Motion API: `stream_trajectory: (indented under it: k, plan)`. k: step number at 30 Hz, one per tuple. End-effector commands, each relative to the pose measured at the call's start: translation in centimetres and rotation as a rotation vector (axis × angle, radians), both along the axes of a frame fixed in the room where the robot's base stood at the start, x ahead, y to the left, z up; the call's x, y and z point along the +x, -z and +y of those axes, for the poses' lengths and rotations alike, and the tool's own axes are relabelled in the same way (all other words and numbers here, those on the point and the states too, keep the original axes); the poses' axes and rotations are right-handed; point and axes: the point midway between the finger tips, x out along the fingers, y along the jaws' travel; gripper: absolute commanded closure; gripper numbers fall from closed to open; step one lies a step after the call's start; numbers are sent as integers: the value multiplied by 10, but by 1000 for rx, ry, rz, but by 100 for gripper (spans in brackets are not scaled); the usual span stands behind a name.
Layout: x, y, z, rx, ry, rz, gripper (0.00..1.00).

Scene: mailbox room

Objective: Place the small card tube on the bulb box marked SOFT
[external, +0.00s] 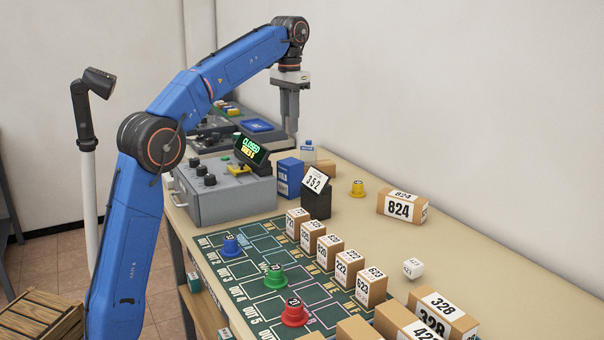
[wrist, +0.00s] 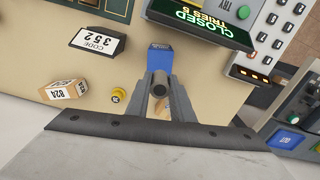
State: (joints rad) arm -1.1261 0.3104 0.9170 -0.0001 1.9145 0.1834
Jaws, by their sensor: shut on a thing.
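My gripper (wrist: 160,100) is shut on a small grey tube (wrist: 159,84), whose open round end faces the wrist camera. In the external view my gripper (external: 289,112) points down, high above the back of the bench; the tube cannot be told apart from the fingers there. A blue box (external: 290,178) stands on the bench below, beside the grey control box. In the wrist view the blue box (wrist: 160,57) shows just beyond the tube, apart or touching I cannot tell. Its lettering is too small to read, so I cannot confirm SOFT.
The control box (external: 225,190) with its CLOSED display (external: 251,150) is left of the blue box. A black 352 code stand (external: 316,192), a white-and-blue bottle (external: 308,152) and a yellow peg (external: 357,189) are near. Numbered cartons (external: 402,205) stand to the right.

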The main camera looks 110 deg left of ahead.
Motion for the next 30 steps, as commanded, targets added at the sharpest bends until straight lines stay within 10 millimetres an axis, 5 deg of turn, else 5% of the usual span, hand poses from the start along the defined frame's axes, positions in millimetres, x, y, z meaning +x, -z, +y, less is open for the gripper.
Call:
stream_trajectory:
  k: [6,19,30]
  plan:
    - [0,35,-2,-2,0,2,100]
    - [0,78,-1,-1,-1,1,100]
    - [0,85,-1,0,-1,0,100]
